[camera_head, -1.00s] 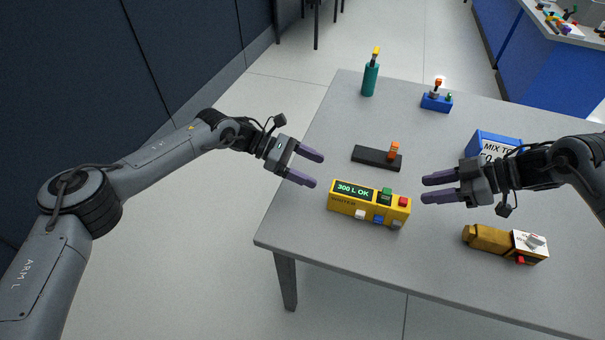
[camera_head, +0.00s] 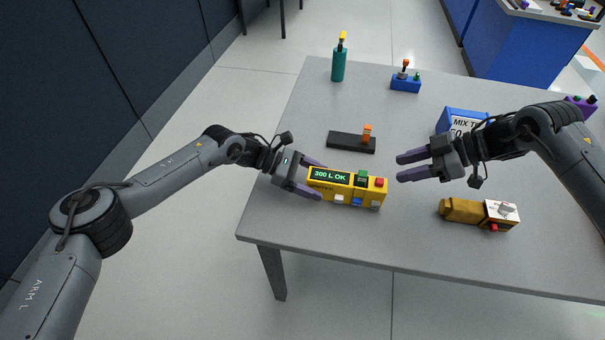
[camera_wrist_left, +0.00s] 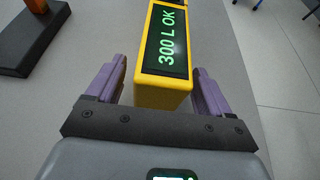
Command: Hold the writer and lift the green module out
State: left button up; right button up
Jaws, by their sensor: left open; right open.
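The yellow writer (camera_head: 324,187) lies on the grey table, its display reading "300 L OK". The green module (camera_head: 362,176) sits in its top, toward the right end next to a red button. My left gripper (camera_head: 316,179) is open at the writer's left end. In the left wrist view the open fingers (camera_wrist_left: 158,90) stand on either side of the near end of the writer (camera_wrist_left: 163,92), with a gap on each side. The green module is not clearly seen there. My right gripper (camera_head: 403,168) is open and empty, above the table to the right of the writer.
A black bar with an orange handle (camera_head: 345,143) lies behind the writer. A brown tool with a white end (camera_head: 465,210) lies to the right. A blue box (camera_head: 465,120), a blue block (camera_head: 405,85) and a teal bottle (camera_head: 338,67) stand farther back. The front table area is clear.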

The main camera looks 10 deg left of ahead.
pick_arm(q)
jog(key=shift+d+f, duration=0.2)
jog(key=shift+d, duration=0.15)
